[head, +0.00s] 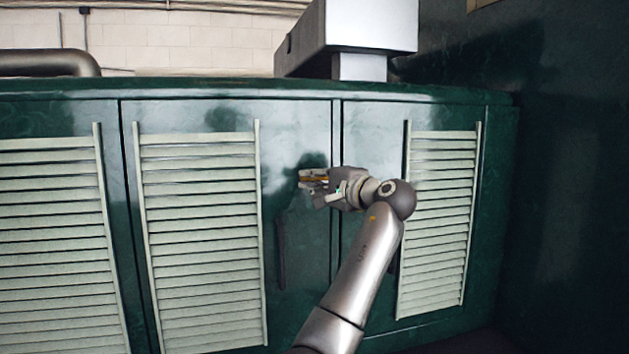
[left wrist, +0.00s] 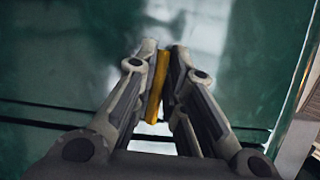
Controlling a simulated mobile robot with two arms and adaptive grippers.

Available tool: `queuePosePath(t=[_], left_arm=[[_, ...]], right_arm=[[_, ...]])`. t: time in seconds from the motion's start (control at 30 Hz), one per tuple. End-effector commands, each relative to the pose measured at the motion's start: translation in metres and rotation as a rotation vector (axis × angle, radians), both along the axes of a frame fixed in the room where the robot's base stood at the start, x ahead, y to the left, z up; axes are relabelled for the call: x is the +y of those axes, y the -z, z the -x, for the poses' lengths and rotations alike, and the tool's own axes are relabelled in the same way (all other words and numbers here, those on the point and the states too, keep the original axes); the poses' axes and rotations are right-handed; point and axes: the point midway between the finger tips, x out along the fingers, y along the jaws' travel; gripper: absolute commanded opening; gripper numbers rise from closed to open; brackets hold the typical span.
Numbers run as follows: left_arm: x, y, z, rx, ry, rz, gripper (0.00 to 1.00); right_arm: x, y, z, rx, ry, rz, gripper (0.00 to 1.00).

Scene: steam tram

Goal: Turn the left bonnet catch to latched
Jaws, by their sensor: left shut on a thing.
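The left bonnet catch (head: 313,179) is a small brass-yellow bar on the green bonnet side, left of the seam between two doors. It lies about level in the head view. My left gripper (head: 312,182) is shut on it, with the fingers reaching in from the right. In the left wrist view the yellow bar of the catch (left wrist: 157,86) stands between the two fingers of my left gripper (left wrist: 162,60). The fingers hide part of the catch and its mount. My right gripper is in neither view.
Pale louvred panels (head: 203,240) stand left of the catch, and another louvred panel (head: 440,220) is at the right. A dark upright bar (head: 281,252) shows below the catch. A grey box-like duct (head: 350,28) rises above the bonnet. A dark green wall (head: 570,190) closes the right side.

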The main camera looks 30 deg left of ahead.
Motion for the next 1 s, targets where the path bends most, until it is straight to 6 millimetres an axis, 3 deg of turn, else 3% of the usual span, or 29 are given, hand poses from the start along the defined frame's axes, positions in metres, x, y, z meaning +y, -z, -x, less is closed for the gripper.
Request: queuePosePath(t=[0.63, 0.67, 0.8, 1.0], left_arm=[[0.0006, 0.002, 0.0001, -0.038, -0.002, 0.035, 0.0], [0.0006, 0.002, 0.0002, -0.038, -0.002, 0.035, 0.14], [0.0005, 0.0017, 0.0001, -0.037, -0.001, 0.034, 0.32], [0.0004, 0.0012, 0.0, -0.037, -0.001, 0.033, 0.33]], right_arm=[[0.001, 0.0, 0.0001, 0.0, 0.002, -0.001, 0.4], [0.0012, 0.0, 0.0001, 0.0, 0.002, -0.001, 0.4], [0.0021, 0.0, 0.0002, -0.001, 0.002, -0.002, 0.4], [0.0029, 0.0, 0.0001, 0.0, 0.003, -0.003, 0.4]])
